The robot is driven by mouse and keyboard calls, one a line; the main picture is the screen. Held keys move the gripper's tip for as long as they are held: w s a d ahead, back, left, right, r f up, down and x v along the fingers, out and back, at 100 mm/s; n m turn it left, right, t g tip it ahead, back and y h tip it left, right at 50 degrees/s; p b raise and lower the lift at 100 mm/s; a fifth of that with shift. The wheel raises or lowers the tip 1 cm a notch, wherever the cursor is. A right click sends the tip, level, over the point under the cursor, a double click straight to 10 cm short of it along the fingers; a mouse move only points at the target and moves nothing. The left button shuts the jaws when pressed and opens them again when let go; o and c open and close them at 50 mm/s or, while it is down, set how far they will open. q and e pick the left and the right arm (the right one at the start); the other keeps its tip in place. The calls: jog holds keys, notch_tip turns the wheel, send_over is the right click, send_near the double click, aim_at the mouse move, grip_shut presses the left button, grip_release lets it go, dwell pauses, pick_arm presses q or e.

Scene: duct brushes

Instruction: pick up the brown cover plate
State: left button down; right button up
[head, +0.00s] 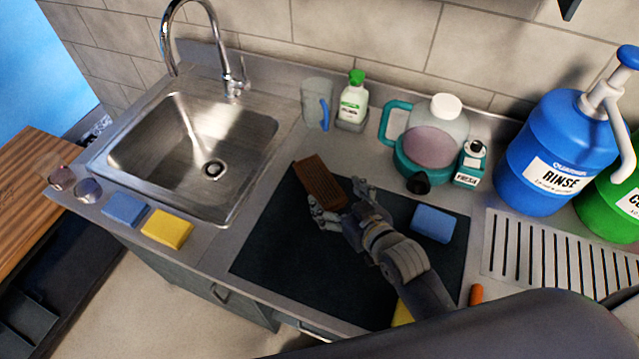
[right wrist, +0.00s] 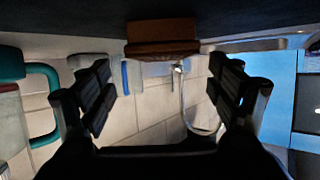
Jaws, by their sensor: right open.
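The brown cover plate (head: 318,182) is a ribbed reddish-brown block lying on the dark mat (head: 290,235), tilted slightly in the head view. My right gripper (head: 338,200) is open just in front of its near end, its fingers spread to either side. In the right wrist view the plate (right wrist: 162,38) shows beyond and between the two open fingers (right wrist: 160,88), with nothing held. I cannot tell exactly how wide the gap to the plate is. My left gripper does not show.
A blue sponge (head: 433,223) lies right of my right gripper on the mat. A teal-handled jug (head: 436,125), a green-capped bottle (head: 353,102) and a clear cup (head: 315,100) stand behind. The sink (head: 190,150) is left, with yellow (head: 167,228) and blue (head: 125,209) sponges at its front.

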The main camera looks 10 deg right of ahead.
aim_at(318, 179)
jog(key=shift+x, duration=0.75)
jog(key=shift+w+a+f+p, duration=0.1)
jog(key=shift+w+a+p, duration=0.25)
jog(key=shift+w, duration=0.3)
jog(key=shift+p+x, duration=0.45)
jog(key=shift+x, duration=1.5)
jog(key=shift+s+f, duration=0.1)
jog(key=c, duration=1.3)
jog(key=shift+r, duration=0.2)
